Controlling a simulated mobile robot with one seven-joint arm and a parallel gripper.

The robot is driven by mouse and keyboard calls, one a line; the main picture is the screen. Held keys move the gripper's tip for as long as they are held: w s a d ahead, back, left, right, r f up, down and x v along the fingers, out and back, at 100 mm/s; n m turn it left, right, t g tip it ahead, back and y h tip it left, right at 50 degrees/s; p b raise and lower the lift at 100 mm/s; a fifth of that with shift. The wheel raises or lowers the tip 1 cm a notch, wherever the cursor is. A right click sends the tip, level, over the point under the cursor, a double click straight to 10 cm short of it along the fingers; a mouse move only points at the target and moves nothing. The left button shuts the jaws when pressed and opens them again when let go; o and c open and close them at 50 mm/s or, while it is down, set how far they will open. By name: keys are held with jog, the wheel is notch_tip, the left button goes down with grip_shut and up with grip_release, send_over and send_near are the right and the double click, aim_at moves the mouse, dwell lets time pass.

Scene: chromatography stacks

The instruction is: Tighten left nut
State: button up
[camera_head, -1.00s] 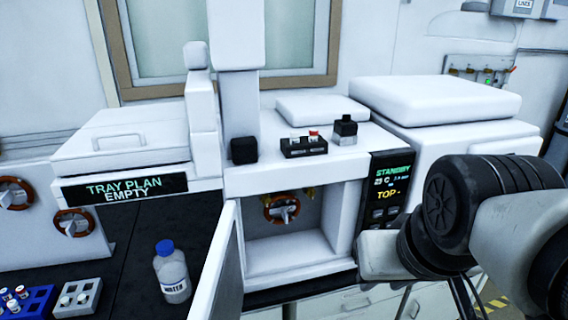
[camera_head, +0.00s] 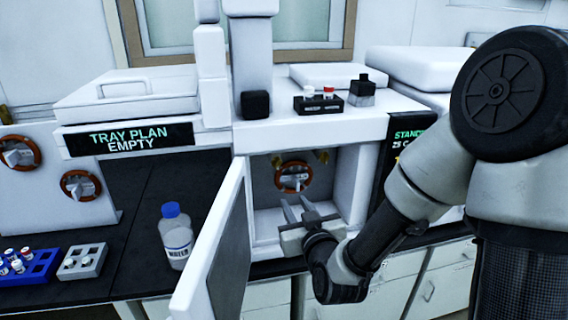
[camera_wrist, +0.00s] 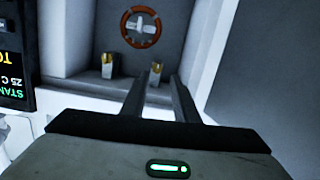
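The left nut (camera_head: 277,161) and right nut (camera_head: 322,157) show small in the head view, above an orange-rimmed round part. The wrist view is upside down. There, the left nut (camera_wrist: 155,68) is on the right, and the right nut (camera_wrist: 108,59) is on the left. My gripper (camera_head: 294,199) is at the compartment opening, below the nuts. Its fingers are apart and empty. In the wrist view my gripper (camera_wrist: 158,77) has the left nut lined up between its fingertips, farther back.
The compartment door (camera_head: 222,255) stands open to the left of my gripper. The compartment's right wall and the display panel (camera_head: 402,150) are close on the right. A water bottle (camera_head: 175,238) and vial racks (camera_head: 82,262) stand on the dark bench at left.

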jog(key=t, duration=0.2)
jog(key=m, duration=0.1)
send_near(278, 165)
jog(key=x, duration=0.8)
jog(key=shift+w+a+p, duration=0.15)
jog(key=shift+w+p, duration=0.15)
jog(key=shift+w, duration=0.05)
jog(key=c, duration=0.7)
